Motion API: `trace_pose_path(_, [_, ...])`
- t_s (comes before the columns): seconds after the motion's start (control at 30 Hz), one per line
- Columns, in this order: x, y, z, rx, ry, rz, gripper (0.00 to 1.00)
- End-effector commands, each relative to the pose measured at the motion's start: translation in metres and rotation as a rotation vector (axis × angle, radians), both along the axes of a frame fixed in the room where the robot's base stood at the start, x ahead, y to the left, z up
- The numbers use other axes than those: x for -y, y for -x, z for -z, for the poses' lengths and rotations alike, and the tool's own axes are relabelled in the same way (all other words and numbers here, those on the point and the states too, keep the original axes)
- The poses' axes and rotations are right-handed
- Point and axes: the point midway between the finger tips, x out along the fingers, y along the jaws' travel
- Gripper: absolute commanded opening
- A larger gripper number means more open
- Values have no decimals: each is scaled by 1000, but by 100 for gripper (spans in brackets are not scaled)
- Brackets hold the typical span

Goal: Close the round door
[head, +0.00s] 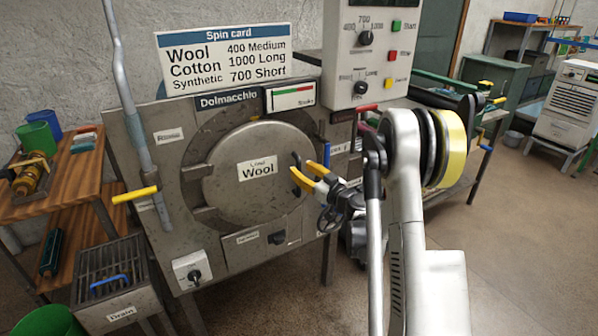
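The round door (245,195) is a grey metal disc labelled "Wool" on the front of the machine (150,115). Its hinge arms (198,172) are at its left, and it sits over the dark round ring (195,150). It looks almost in line with the front; I cannot tell whether it is fully flush. A dark handle (295,159) is at the door's right edge. My gripper (306,173) has yellow fingers, set apart, at this handle. One finger covers part of the handle; whether they touch it is hidden.
A control box (370,45) with buttons stands above right. A grey pipe with a yellow lever (135,194) stands left of the door. A wooden shelf (80,185) and a drain box (112,285) are further left. Open floor (510,250) lies at the right.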

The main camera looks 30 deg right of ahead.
Motion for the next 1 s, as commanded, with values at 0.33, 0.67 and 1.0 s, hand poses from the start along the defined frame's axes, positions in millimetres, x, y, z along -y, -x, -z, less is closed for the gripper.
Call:
trace_pose_path(0.33, [-3,-20,0,0,1,0,38])
trace_pose_path(0.67, [-3,-20,0,0,1,0,0])
trace_pose_path(1.0, [3,-49,0,-1,1,-81,0])
